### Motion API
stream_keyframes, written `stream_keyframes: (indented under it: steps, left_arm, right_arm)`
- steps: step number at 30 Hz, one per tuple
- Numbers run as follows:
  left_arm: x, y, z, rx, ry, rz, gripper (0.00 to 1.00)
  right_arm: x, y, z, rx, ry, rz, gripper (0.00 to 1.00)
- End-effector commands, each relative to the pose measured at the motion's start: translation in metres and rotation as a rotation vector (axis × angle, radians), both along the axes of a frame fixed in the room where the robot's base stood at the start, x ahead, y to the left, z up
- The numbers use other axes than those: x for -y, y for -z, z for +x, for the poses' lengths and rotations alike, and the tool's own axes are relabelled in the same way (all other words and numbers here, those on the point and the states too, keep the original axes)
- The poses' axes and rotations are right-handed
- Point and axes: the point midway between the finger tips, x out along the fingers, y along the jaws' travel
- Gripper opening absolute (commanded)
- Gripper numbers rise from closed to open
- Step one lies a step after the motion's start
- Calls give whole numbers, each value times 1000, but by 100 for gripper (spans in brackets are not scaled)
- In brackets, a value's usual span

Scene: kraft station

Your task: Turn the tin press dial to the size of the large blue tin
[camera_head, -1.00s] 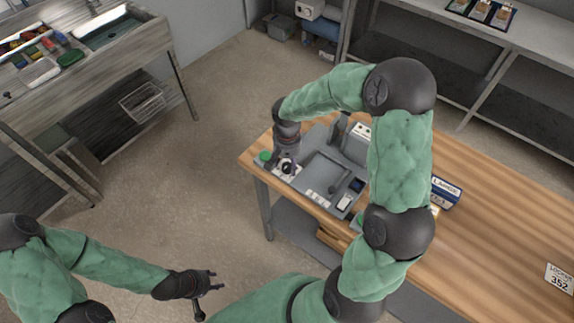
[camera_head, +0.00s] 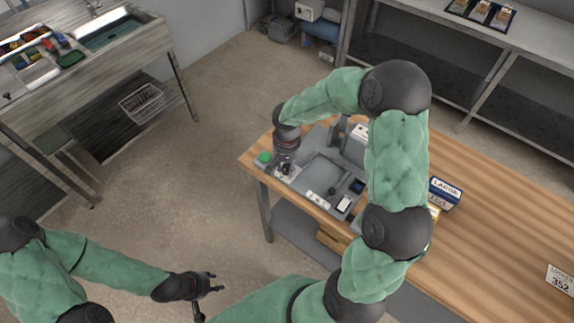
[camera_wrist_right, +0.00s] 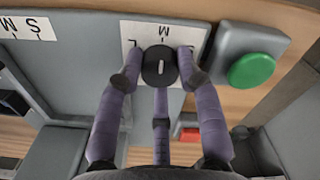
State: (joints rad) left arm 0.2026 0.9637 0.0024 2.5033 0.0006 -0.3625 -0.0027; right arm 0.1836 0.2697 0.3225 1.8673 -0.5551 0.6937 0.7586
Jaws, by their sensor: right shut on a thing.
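The press dial is a black round knob (camera_wrist_right: 160,67) with a short white mark, on a white plate (camera_wrist_right: 135,32) with letters partly hidden by the knob and fingers. The mark points nearly up and down in the right wrist view. My right gripper (camera_wrist_right: 159,72) has its purple fingers closed around the knob. In the head view my right gripper (camera_head: 286,165) covers most of the dial at the left end of the grey tin press (camera_head: 322,167). A blue and white container marked LARGE (camera_head: 444,193) stands right of my right arm. My left gripper (camera_head: 214,283) is open and empty.
A green button (camera_wrist_right: 251,71) sits close to the dial, also in the head view (camera_head: 263,158). Another lettered plate (camera_wrist_right: 26,28) lies on the press. The wooden table (camera_head: 490,235) is mostly clear at right. My left gripper hangs over open floor.

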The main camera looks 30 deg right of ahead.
Motion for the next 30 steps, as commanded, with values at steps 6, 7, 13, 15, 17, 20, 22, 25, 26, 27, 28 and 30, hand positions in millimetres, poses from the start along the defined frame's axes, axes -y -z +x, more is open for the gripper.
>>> stream_keyframes:
  steps: [6, 7, 13, 15, 17, 20, 22, 25, 26, 27, 28, 30]
  left_arm:
    - [0, -3, 0, 0, 0, 0, 40]
    - [0, -4, 0, 0, 0, 0, 40]
    - [0, -9, 0, 0, 0, 0, 40]
    - [0, -11, 0, 0, 0, 0, 40]
    - [0, -13, 0, 0, 0, 0, 40]
    - [0, -17, 0, 0, 0, 0, 40]
    - [0, -20, 0, 0, 0, 0, 40]
    - [0, -23, 0, 0, 0, 0, 40]
    - [0, -25, 0, 0, 0, 0, 40]
    - [0, -26, 0, 0, 0, 0, 40]
    - [0, -27, 0, 0, 0, 0, 40]
    - [0, -29, 0, 0, 0, 0, 40]
  right_arm:
    - [0, 0, 0, -1, -85, 0, 3]
    - [0, 0, 0, -1, -103, 0, 3]
    - [0, -1, -1, -2, -265, 0, 3]
    - [0, -1, 0, -1, -330, 0, 3]
    - [0, -1, 0, -1, -388, 0, 3]
    - [0, -1, -1, -3, -484, 0, 3]
    - [0, -1, -1, -3, -550, 0, 3]
    - [0, -1, -1, -2, -642, 1, 3]
    - [0, -1, -1, -2, -669, 1, 3]
    - [0, -1, 0, -2, -704, 1, 3]
    - [0, -1, 0, -2, -729, 1, 3]
    - [0, -1, 0, -1, -784, 0, 3]
